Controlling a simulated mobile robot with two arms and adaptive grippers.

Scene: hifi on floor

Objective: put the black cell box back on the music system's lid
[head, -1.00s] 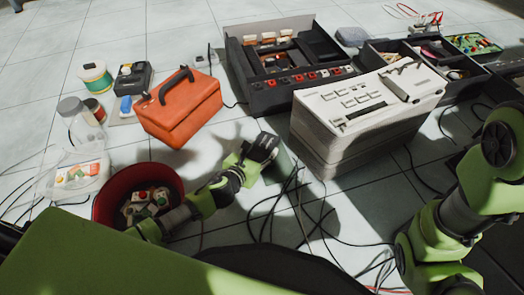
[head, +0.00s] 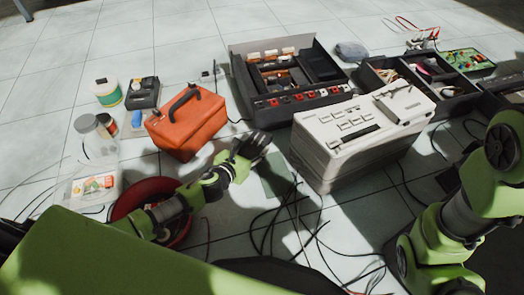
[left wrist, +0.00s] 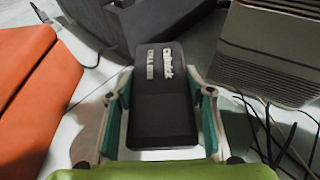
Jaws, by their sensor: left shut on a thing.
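The black cell box (left wrist: 160,95), with white lettering, fills the middle of the left wrist view. My left gripper (head: 252,147) is shut on it, with one teal-lined finger along each side. In the head view the box is hard to tell from the dark gripper. The gripper is between the orange toolbox and the cream music system unit (head: 362,128), apart from both. This unit has buttons and a slot on its pale top and ribbed sides; it also shows in the left wrist view (left wrist: 265,55). I cannot tell which part is the lid. My right gripper is out of view.
The orange toolbox (head: 185,125) stands left of my gripper. A dark open chassis (head: 285,105) lies behind. Dark parts trays (head: 445,100) are at the right. A red bucket (head: 125,208) is under my left arm. Loose black cables (head: 275,225) lie in front of the cream unit.

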